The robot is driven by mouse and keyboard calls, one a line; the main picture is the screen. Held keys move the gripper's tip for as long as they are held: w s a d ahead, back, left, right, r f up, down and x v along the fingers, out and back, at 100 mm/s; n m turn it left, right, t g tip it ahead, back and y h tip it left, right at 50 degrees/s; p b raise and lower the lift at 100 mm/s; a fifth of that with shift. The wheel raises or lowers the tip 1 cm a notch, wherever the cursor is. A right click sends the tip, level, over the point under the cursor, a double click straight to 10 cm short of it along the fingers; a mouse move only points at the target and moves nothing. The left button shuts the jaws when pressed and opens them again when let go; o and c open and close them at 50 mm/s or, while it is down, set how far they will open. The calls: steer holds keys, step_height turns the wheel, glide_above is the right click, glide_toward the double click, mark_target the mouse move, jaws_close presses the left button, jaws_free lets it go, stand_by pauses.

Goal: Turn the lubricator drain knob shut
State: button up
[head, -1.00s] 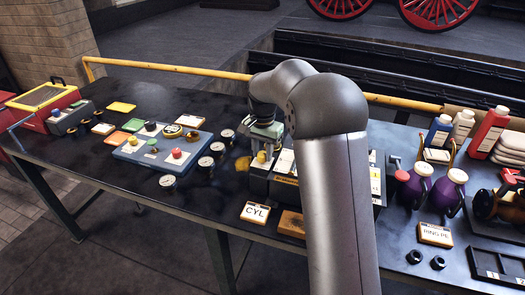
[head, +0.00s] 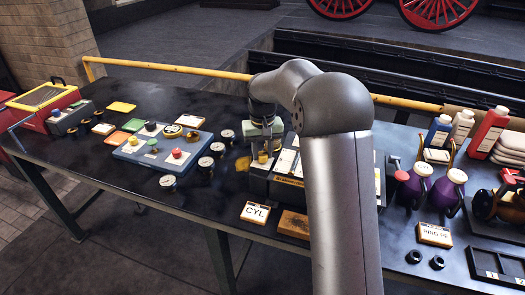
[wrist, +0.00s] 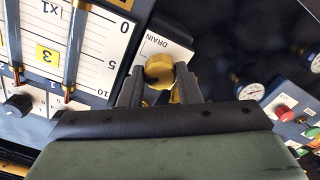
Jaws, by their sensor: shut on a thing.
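The lubricator (head: 258,186) is a dark box on the bench, partly hidden behind my arm in the head view. Its pale face with sight glasses, scale numbers and a DRAIN label (wrist: 155,43) shows in the wrist view. The yellow drain knob (wrist: 159,70) sits just below that label; it also shows in the head view (head: 263,157). My gripper (wrist: 160,80) is shut on the drain knob, with one dark finger on each side of it. Any mark of the knob's turn angle cannot be made out.
A small black knob (wrist: 17,106) is on the lubricator at left in the wrist view. Several gauges (head: 168,181) and a blue-grey panel (head: 155,158) lie left of the lubricator. A CYL plate (head: 255,212) lies in front. Purple oil cans (head: 447,192) stand at right.

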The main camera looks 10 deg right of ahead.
mark_target(262, 154)
steer(key=n, duration=0.5)
steer(key=shift+r+n, duration=0.1)
steer(key=shift+n, duration=0.2)
steer(key=shift+w+n+p, duration=0.1)
steer(key=shift+n+p, duration=0.35)
steer(key=shift+n, duration=1.65)
steer(key=o, duration=1)
steer(key=shift+c, duration=0.2)
step_height(262, 154, up, 17)
steer(key=shift+r+b, duration=0.2)
steer(key=shift+b, duration=0.15)
steer(key=s+f+m, duration=0.3)
steer(key=s+f, duration=0.2)
steer(key=s, duration=0.6)
steer(key=s+f+m, duration=0.3)
steer(key=s+f, duration=0.2)
steer(key=s, duration=0.7)
steer(key=s+f+m, duration=0.3)
steer(key=s+f, duration=0.3)
steer(key=s, duration=0.6)
steer(key=shift+m+t, duration=0.3)
steer(key=shift+m, duration=0.1)
